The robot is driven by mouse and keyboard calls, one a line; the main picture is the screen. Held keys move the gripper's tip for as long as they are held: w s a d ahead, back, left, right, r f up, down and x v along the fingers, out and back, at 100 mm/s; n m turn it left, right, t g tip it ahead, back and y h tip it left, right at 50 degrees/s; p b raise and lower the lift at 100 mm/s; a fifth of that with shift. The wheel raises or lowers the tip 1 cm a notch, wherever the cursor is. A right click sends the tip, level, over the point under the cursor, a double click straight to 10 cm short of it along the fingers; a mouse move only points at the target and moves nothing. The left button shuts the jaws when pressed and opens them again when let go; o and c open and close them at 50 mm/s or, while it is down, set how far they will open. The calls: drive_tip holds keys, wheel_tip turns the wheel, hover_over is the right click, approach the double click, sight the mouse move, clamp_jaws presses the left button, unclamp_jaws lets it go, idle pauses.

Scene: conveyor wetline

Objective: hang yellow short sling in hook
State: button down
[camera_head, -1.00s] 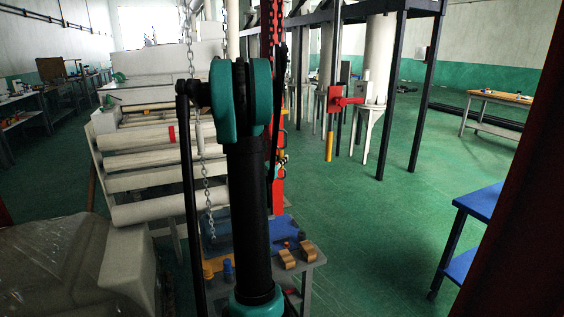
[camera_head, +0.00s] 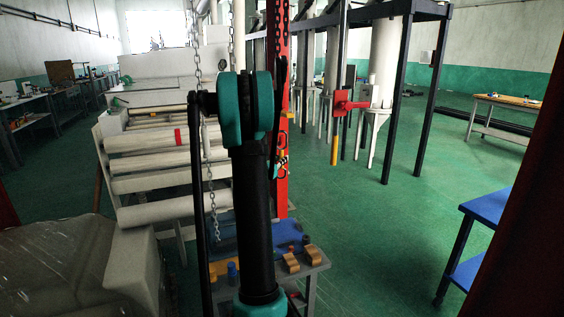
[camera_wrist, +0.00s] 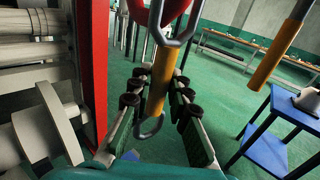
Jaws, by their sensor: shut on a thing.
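A yellow short sling (camera_wrist: 158,86) stands upright in the wrist view. It has a metal loop at its upper end and a bent metal hook at its lower end. My gripper (camera_wrist: 158,100) has its dark-padded green fingers on both sides of the sling and is shut on it. A red curved hook (camera_wrist: 143,14) is at the top edge, close to the sling's upper loop. I cannot tell whether the loop is on the hook or only in front of it.
A second yellow piece (camera_wrist: 276,58) hangs at right; the head view shows a yellow piece (camera_head: 335,150) below a red block (camera_head: 345,104). A red post (camera_wrist: 91,70) stands close left. A blue table (camera_head: 484,208) is at right. Green floor between is clear.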

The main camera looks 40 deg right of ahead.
drive_tip(key=shift+w+d+f, duration=0.2)
drive_tip(key=shift+w+f, duration=0.6)
drive_tip(key=shift+f, duration=0.3)
drive_tip(key=shift+w+d+f, duration=0.2)
drive_tip(key=shift+w+f, duration=0.6)
drive_tip(key=shift+f, duration=0.3)
drive_tip(key=c, duration=1.4)
unclamp_jaws()
drive_tip(key=shift+o, duration=0.2)
